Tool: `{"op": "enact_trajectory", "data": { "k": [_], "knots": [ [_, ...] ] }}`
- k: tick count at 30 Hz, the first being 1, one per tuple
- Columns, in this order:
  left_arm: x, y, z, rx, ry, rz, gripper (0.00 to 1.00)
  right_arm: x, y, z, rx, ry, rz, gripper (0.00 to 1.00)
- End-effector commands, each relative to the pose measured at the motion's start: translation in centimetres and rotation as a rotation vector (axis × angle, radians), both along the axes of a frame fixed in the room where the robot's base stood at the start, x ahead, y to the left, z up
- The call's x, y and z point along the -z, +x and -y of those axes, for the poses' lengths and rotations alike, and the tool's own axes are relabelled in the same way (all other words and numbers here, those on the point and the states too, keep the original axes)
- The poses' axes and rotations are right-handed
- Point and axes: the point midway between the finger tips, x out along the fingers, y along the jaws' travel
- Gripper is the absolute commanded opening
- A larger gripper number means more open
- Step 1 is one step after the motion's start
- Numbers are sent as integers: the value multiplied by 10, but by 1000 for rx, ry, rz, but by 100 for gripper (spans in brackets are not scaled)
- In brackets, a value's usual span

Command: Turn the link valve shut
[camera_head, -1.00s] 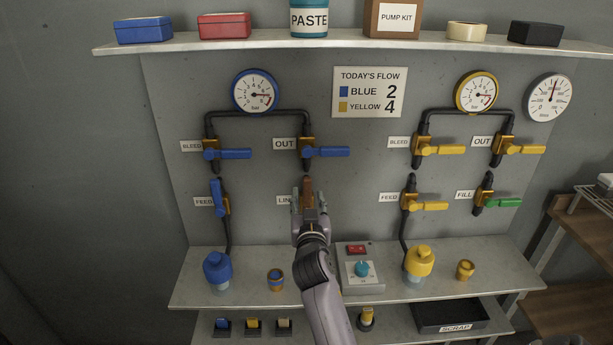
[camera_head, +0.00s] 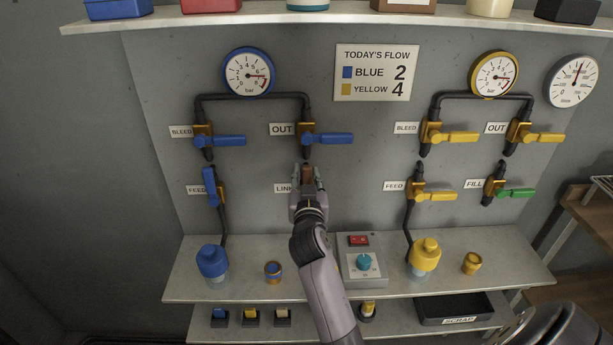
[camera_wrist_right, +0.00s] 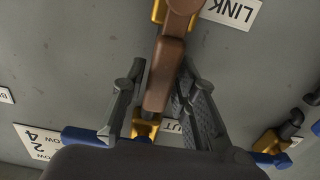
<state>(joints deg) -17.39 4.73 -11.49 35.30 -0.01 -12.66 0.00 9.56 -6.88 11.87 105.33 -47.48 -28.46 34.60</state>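The link valve's brown handle (camera_head: 307,173) stands upright beside the LINK label (camera_head: 283,188). My right gripper (camera_head: 307,182) is in front of it and hides most of the valve body. In the right wrist view the brown handle (camera_wrist_right: 165,75) lies between the two fingers of my right gripper (camera_wrist_right: 160,110). The fingers are apart, one on each side of the handle, with a visible gap on the left side; contact on the right side is unclear. The LINK label (camera_wrist_right: 232,10) shows at the top of that view. My left gripper is not in view.
The blue OUT valve (camera_head: 328,139) is just above the gripper, its handle pointing right. The blue feed handle (camera_head: 210,187) is upright to the left. Below are a blue-capped bottle (camera_head: 212,262), a control box (camera_head: 363,262) and a yellow-capped bottle (camera_head: 425,256) on a shelf.

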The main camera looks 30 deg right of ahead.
Motion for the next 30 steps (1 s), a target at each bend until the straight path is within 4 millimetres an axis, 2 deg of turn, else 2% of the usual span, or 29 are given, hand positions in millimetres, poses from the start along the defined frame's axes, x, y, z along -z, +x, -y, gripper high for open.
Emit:
{"op": "enact_trajectory", "data": {
  "k": [11,30],
  "knots": [
    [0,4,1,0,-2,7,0,0,0,0,0,0,0,0],
    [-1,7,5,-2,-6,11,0,-1,0,4,1,7,6,0]
  ]
}}
